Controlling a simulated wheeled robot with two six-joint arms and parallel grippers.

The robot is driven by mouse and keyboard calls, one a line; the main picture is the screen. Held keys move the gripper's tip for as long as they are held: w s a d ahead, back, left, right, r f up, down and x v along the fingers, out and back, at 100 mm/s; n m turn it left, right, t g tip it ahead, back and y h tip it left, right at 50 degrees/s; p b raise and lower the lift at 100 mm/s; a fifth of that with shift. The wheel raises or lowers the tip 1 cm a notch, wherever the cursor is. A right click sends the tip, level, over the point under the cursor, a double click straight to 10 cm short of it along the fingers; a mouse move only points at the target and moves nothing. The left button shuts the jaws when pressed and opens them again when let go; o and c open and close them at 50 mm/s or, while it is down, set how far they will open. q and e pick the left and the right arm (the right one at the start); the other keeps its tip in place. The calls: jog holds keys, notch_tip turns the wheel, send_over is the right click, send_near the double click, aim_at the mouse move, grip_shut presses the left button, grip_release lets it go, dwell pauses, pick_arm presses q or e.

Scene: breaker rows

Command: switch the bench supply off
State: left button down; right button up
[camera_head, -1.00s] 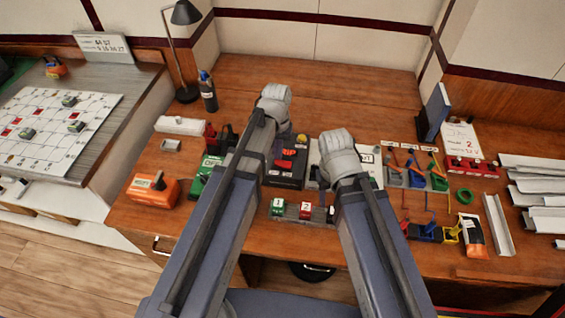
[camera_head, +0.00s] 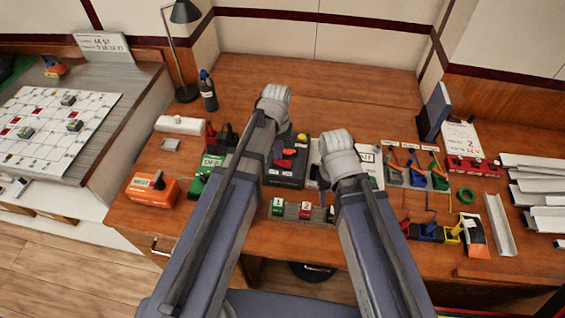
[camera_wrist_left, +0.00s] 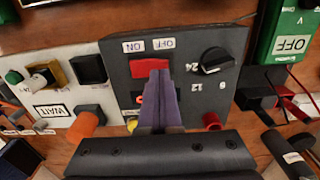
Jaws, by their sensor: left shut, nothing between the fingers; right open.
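The bench supply is a dark grey box (camera_head: 286,176) in the middle of the bench, partly behind my left arm. In the left wrist view its panel (camera_wrist_left: 205,90) appears upside down, with ON and OFF labels, a red rocker switch (camera_wrist_left: 122,75) and a black knob (camera_wrist_left: 215,61).
A pale panel (camera_wrist_left: 60,72) with buttons stands beside the supply. A green box (camera_wrist_left: 290,38) labelled OFF is on its other side. A small block with green and red switches (camera_head: 292,210) sits in front. An orange box (camera_head: 152,190) is at the left.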

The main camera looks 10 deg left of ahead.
pick_arm(q)
jog(key=shift+f+b, duration=0.7)
jog(key=shift+f, duration=0.05)
jog(key=shift+r, duration=0.15)
notch_tip(320, 180, up, 7)
jog(key=p, duration=0.7)
dwell(0.3)
jog(key=s+d+m+y, duration=0.1)
jog(key=s+d+m, duration=0.2)
jog(key=s, duration=1)
jog(key=shift+s+d+m, duration=0.4)
jog(key=shift+d, duration=0.85)
jog(key=shift+d, duration=0.1)
